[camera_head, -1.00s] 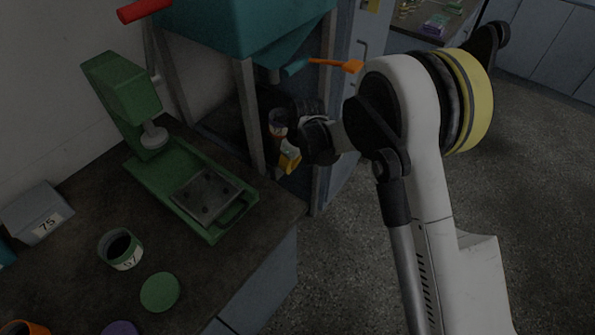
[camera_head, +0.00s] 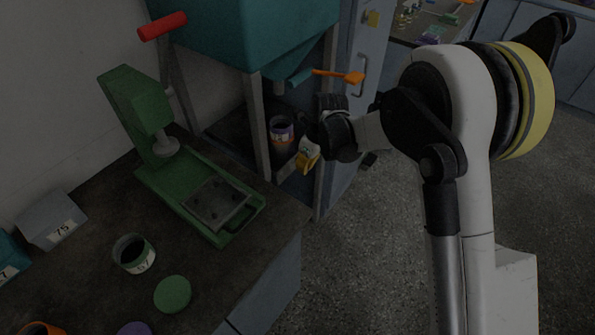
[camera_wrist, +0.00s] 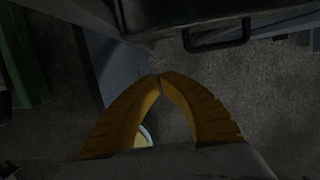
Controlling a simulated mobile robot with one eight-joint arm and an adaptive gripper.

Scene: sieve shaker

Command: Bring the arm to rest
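My arm reaches from the right side of the head view toward the teal hopper stand. My gripper (camera_head: 301,164) has yellow fingers and points down-left beside a dark jar with a purple rim (camera_head: 282,131), which stands under the hopper. The gripper looks apart from this jar. In the wrist view, the gripper's two yellow fingers (camera_wrist: 160,77) meet at their tips with nothing visible pinched there. A small pale round edge shows between the finger bases; I cannot tell what it is.
The teal hopper (camera_head: 250,35) and its legs stand close to my gripper. A green press (camera_head: 165,165), an open jar marked 67 (camera_head: 134,254) and a green lid (camera_head: 172,294) are on the dark bench. Open floor (camera_head: 365,260) lies right of the bench.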

